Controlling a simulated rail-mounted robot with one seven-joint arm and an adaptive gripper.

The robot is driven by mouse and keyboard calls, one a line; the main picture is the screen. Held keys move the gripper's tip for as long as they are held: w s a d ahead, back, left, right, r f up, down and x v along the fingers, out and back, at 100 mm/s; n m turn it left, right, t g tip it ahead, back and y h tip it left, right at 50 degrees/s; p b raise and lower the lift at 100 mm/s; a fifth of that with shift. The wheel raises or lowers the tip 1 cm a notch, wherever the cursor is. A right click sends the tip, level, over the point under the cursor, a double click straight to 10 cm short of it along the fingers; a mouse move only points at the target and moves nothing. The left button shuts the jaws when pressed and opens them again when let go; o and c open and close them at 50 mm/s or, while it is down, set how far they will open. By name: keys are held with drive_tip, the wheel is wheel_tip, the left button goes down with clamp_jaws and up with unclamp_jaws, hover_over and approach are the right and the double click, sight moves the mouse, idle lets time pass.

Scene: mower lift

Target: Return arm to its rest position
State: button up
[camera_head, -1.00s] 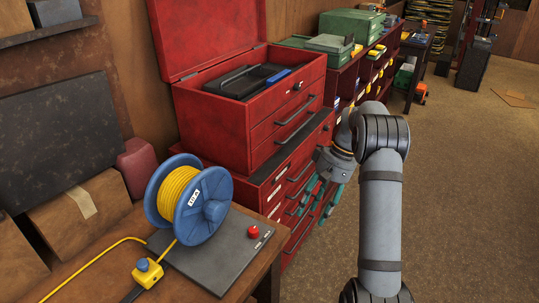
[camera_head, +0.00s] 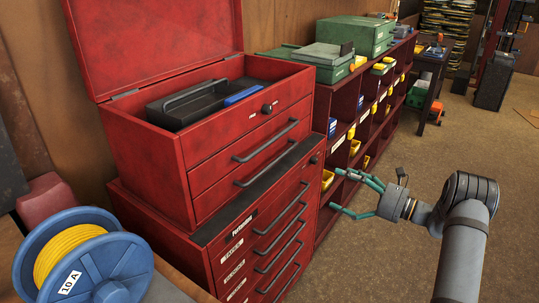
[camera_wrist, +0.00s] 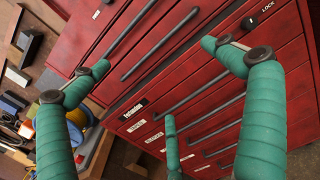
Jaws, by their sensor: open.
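My gripper (camera_head: 357,196) is at the right in the head view, its green-wrapped fingers spread and pointing left. It is empty and stands in front of the red shelf unit, right of the red tool chest (camera_head: 250,225). In the wrist view the fingers of my gripper (camera_wrist: 165,85) stand wide apart with nothing between them. The drawer fronts of the red tool chest (camera_wrist: 215,85) fill the view behind them. I cannot tell the exact gap between the fingers and the drawers.
A blue cable reel (camera_head: 110,262) with yellow cable is at the lower left. The chest's lid (camera_head: 150,35) stands open over a black tray (camera_head: 205,103). A red shelf unit (camera_head: 345,105) with yellow bins runs along the wall.

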drive_tip(key=shift+x, duration=1)
drive_tip(key=shift+w+d, duration=0.1)
drive_tip(key=shift+d, duration=0.05)
drive_tip(key=b+v, duration=0.1)
drive_tip(key=v, duration=0.8)
drive_tip(key=shift+s+d, duration=0.3)
drive_tip(key=shift+s+a+b, duration=0.1)
drive_tip(key=shift+b, duration=0.2)
